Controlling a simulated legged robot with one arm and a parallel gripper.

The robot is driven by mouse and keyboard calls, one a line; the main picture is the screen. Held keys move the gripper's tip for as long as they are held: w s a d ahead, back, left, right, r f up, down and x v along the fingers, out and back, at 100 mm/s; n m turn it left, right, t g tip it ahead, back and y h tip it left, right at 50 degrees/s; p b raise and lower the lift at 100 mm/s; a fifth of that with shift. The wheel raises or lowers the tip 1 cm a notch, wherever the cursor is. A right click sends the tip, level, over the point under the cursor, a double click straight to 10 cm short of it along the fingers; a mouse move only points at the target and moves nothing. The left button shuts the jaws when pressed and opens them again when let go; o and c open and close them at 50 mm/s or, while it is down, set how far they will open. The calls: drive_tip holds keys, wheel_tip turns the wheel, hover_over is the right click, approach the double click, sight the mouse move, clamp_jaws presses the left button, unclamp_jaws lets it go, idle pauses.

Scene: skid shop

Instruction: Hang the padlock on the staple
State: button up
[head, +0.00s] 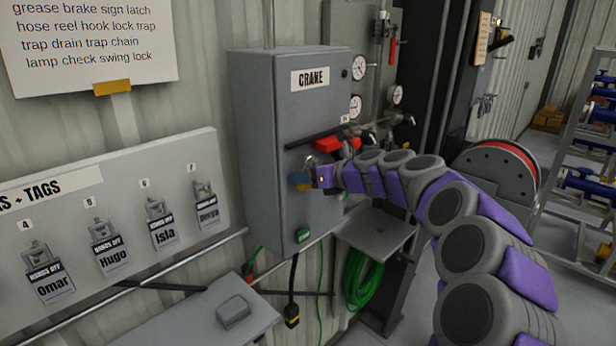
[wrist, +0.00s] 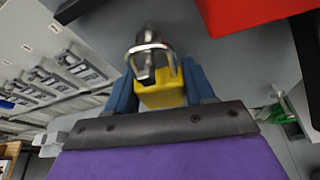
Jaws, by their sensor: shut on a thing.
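The padlock has a yellow body (wrist: 162,92) and a silver shackle (wrist: 152,52) in the wrist view. My gripper (wrist: 160,84) is shut on the body between its two blue fingers, with the shackle standing out beyond them. In the head view my gripper (head: 300,180) is at the front of the grey CRANE box (head: 298,95), below its red handle (head: 328,144). A small metal piece, perhaps the staple or shackle, shows just above the fingers. I cannot tell whether the shackle is around the staple. The fingers hide most of the padlock in the head view.
A board (head: 120,205) with several tagged locks hangs at the left. A grey shelf (head: 185,320) is below it, and a small ledge (head: 375,228) is right of the box. A hose reel (head: 495,180) stands further right. Green hose (head: 365,275) hangs under the ledge.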

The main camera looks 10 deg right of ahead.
drive_tip(key=o, duration=1)
drive_tip(key=shift+d+r+b, duration=0.1)
drive_tip(key=shift+d+b, duration=0.05)
drive_tip(key=shift+b, duration=0.65)
